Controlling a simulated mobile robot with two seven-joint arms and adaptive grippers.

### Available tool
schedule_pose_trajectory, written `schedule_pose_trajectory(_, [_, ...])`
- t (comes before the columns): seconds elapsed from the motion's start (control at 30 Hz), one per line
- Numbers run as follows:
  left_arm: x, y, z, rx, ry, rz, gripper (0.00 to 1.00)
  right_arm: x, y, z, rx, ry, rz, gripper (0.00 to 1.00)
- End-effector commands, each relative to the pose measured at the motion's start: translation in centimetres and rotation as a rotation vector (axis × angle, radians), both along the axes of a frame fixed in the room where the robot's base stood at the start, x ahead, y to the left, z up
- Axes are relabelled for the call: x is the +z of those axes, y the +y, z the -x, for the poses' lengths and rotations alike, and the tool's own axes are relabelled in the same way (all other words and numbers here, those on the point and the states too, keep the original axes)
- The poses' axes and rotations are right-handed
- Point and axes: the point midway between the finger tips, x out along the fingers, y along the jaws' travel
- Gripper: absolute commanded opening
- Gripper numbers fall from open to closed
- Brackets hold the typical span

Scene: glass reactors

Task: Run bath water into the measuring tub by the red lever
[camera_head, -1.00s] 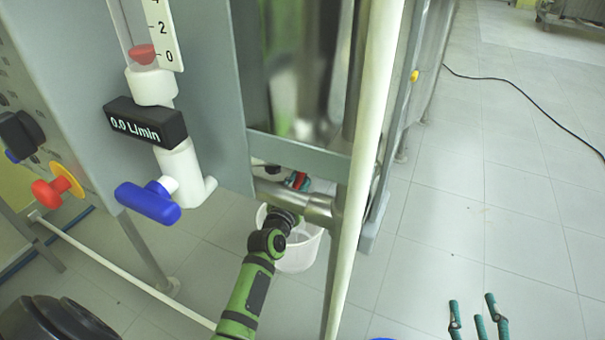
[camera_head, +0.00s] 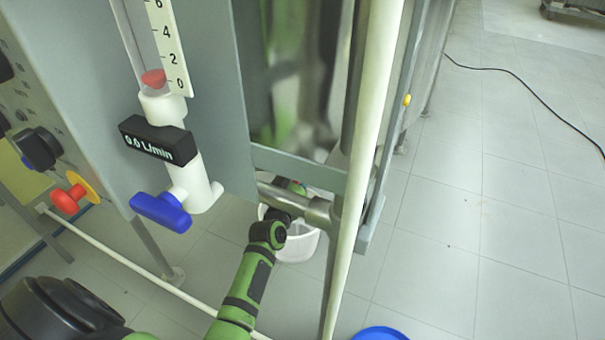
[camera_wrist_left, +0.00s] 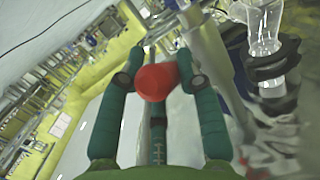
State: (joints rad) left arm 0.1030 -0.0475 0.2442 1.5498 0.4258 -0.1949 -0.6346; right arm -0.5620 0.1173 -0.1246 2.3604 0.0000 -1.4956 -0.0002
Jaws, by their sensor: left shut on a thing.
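The red lever (camera_wrist_left: 156,81) shows in the left wrist view as a rounded red end between the teal fingers of my left gripper (camera_wrist_left: 158,78), which is shut on it. In the head view my green left arm reaches under a steel pipe (camera_head: 300,205); its gripper is mostly hidden behind the pipe and frame, with only a small patch of red and green showing. The white measuring tub (camera_head: 300,245) stands on the floor behind my arm, partly hidden by it and the pipe. Its inside is too hidden to tell any water. My right gripper is out of view.
A flow meter (camera_head: 160,140) reads 0.0 L/min, with a blue-handled valve (camera_head: 161,211) below it. A red knob (camera_head: 70,198) is on the left panel. A pale upright pole (camera_head: 365,170) stands right of the tub. A blue round object (camera_head: 380,334) shows at the bottom edge.

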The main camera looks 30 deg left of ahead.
Motion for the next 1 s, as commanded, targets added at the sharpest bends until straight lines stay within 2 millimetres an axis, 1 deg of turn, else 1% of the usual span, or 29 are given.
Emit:
schedule_pose_trajectory(0.03, [0.7, 0.2, -0.2, 0.005, -0.016, 0.003, 0.0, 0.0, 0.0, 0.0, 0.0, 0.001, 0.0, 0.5])
schedule_pose_trajectory(0.2, [0.7, 0.2, -0.2, 0.005, -0.017, 0.003, 0.0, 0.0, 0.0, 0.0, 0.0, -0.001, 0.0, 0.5])
schedule_pose_trajectory(0.23, [0.7, 0.2, -0.2, 0.005, -0.018, 0.004, 0.43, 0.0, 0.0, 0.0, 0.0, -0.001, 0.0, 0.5])
schedule_pose_trajectory(0.27, [0.7, 0.2, -0.2, 0.005, -0.016, 0.003, 0.55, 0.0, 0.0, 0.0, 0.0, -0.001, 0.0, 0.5])
schedule_pose_trajectory(0.3, [0.6, 0.2, -0.2, 0.005, -0.015, 0.003, 0.6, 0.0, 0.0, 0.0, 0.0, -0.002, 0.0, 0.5])
schedule_pose_trajectory(0.6, [0.2, 0.1, 0.0, 0.002, -0.005, 0.001, 0.6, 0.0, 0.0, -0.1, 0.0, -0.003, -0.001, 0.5])
schedule_pose_trajectory(0.73, [0.1, -0.1, 0.7, 0.002, -0.003, 0.0, 0.6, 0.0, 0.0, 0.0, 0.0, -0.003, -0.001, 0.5])
schedule_pose_trajectory(0.87, [0.3, -0.3, 2.5, 0.002, -0.003, 0.0, 0.6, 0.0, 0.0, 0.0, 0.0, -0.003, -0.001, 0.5])
schedule_pose_trajectory(1.0, [0.6, -0.8, 5.6, 0.002, -0.003, 0.001, 0.6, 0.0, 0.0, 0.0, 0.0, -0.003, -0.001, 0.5])
